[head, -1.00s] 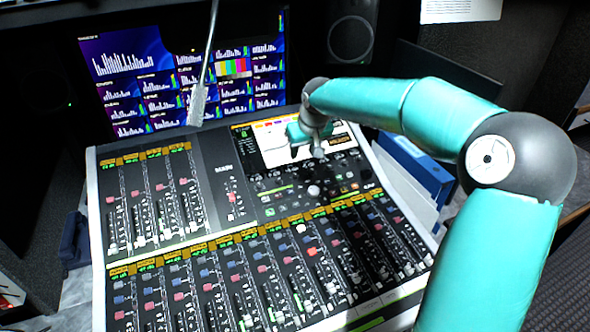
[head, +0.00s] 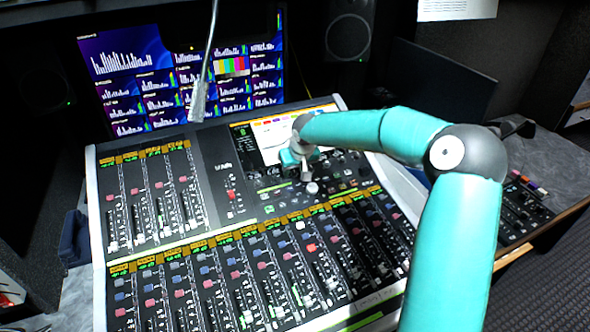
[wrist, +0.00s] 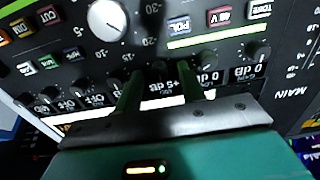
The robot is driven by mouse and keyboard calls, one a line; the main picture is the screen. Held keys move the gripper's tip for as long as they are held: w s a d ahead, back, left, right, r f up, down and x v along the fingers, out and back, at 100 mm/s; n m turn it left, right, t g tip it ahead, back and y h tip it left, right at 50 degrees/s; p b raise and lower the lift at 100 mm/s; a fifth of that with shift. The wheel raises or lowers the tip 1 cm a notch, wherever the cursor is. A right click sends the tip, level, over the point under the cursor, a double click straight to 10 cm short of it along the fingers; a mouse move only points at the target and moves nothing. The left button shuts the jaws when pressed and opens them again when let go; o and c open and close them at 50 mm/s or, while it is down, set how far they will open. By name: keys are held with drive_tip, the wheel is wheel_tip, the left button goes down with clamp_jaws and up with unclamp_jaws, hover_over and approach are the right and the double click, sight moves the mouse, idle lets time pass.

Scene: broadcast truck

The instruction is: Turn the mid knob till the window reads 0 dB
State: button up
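In the wrist view, which shows the panel upside down, my gripper (wrist: 159,80) has its two green fingers apart, one on each side of a small dark knob (wrist: 159,68). A gap seems to show between knob and fingers. The window (wrist: 160,86) by this knob, between the fingers, reads +5 dB. Its name label is too small to read. The window to its right (wrist: 205,77) reads 0 dB. In the head view my gripper (head: 302,166) is low over the mixer's upper right section, below its screen (head: 283,128); the knob is hidden there.
Similar knobs stand close on both sides, one to the right (wrist: 207,58). A large pale dial (wrist: 107,19) and coloured buttons (wrist: 180,25) lie beyond. A second control panel (head: 525,205) is at right.

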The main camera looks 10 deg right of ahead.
clamp_jaws()
drive_tip(key=shift+n, duration=0.4)
drive_tip(key=shift+n, duration=2.5)
unclamp_jaws()
